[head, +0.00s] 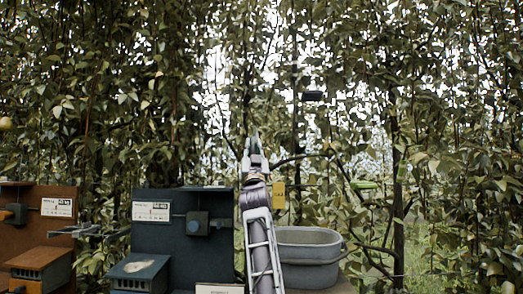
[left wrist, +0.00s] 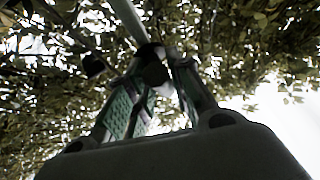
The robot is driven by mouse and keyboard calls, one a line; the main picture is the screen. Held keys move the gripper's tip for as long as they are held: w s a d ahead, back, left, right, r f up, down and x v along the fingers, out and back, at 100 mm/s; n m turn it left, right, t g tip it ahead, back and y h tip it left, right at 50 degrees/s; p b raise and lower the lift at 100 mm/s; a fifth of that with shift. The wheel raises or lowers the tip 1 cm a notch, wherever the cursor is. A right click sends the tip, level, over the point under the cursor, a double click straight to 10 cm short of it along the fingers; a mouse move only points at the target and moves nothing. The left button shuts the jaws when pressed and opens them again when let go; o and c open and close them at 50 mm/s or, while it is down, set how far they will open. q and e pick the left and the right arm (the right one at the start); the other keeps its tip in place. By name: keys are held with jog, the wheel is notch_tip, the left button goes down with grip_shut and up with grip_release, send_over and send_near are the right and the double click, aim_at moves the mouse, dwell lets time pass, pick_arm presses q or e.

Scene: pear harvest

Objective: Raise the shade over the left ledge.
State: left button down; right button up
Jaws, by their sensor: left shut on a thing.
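My left gripper (head: 254,150) is raised in the middle of the head view, fingers pointing up, in front of the foliage. In the left wrist view its two green-padded fingers (left wrist: 158,75) are closed around a small dark rounded piece (left wrist: 154,72). A pale bar (left wrist: 128,16) runs upward from beside that piece. I cannot tell whether these belong to the shade. No shade shows clearly in the head view. Two ledges show at the lower left: one on a rust-brown panel (head: 36,258) and one on a dark blue panel (head: 142,266). My right gripper is not in view.
A grey tub (head: 308,243) stands right of my left arm. A yellow tag (head: 278,195) hangs beside the arm. A thin dark post (head: 294,120) rises behind. Leafy vines and branches fill the background. A grey clamp-like part (head: 82,231) sits between the panels.

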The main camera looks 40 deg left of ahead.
pick_arm(q)
jog(key=shift+s+a, duration=0.15)
jog(key=shift+a, duration=0.1)
jog(key=c, duration=1.3)
grip_release()
jog(key=shift+a, duration=0.1)
jog(key=shift+f, duration=0.15)
jog(key=shift+d+f, duration=0.1)
jog(key=shift+d, duration=0.15)
jog(key=shift+v, duration=5.75)
jog(key=shift+s, duration=0.1)
